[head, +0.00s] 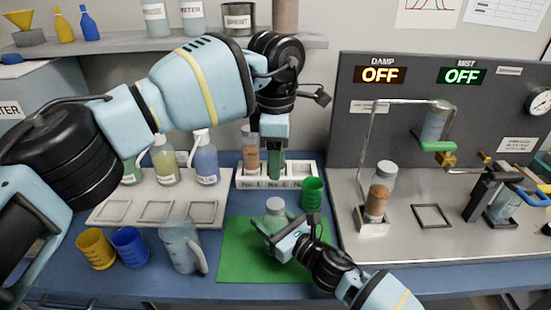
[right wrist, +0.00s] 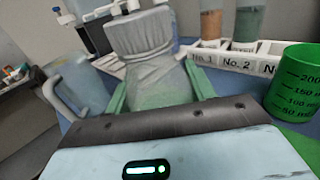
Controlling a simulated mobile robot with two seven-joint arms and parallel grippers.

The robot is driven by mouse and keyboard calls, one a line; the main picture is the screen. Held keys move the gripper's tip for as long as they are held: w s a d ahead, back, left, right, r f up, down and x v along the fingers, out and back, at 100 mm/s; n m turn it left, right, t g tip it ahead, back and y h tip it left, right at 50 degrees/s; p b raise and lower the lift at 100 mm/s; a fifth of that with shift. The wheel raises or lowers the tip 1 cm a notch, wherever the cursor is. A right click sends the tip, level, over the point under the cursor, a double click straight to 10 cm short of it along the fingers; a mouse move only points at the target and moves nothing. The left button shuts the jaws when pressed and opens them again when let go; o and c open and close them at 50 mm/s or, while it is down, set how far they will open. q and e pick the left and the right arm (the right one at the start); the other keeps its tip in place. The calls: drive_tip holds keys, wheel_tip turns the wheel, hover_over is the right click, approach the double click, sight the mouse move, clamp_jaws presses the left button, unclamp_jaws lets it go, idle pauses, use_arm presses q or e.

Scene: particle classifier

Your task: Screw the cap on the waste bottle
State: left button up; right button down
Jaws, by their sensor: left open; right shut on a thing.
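A translucent, pale bottle (right wrist: 150,80), which looks like the waste bottle, stands over the green mat (head: 240,262). My right gripper (head: 280,236) is shut on its body, with a green finger pad on each side in the right wrist view. A pale ridged cap (right wrist: 138,34) sits on top of the bottle; it also shows in the head view (head: 275,204). I cannot tell how tightly it sits. My left gripper (head: 275,146) is open, above and behind the bottle, at the No. 2 place of the white rack; its fingertips are partly hard to make out.
The rack (head: 250,181) holds an orange-filled vial (head: 251,160) and a green-filled one (right wrist: 248,24). A jug (head: 180,246), yellow and blue cups (head: 96,248) stand left. The machine panel (head: 440,125) fills the right.

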drive_tip(key=shift+c, duration=2.2)
unclamp_jaws()
drive_tip(key=v, duration=0.8)
drive_tip(key=shift+a, duration=0.1)
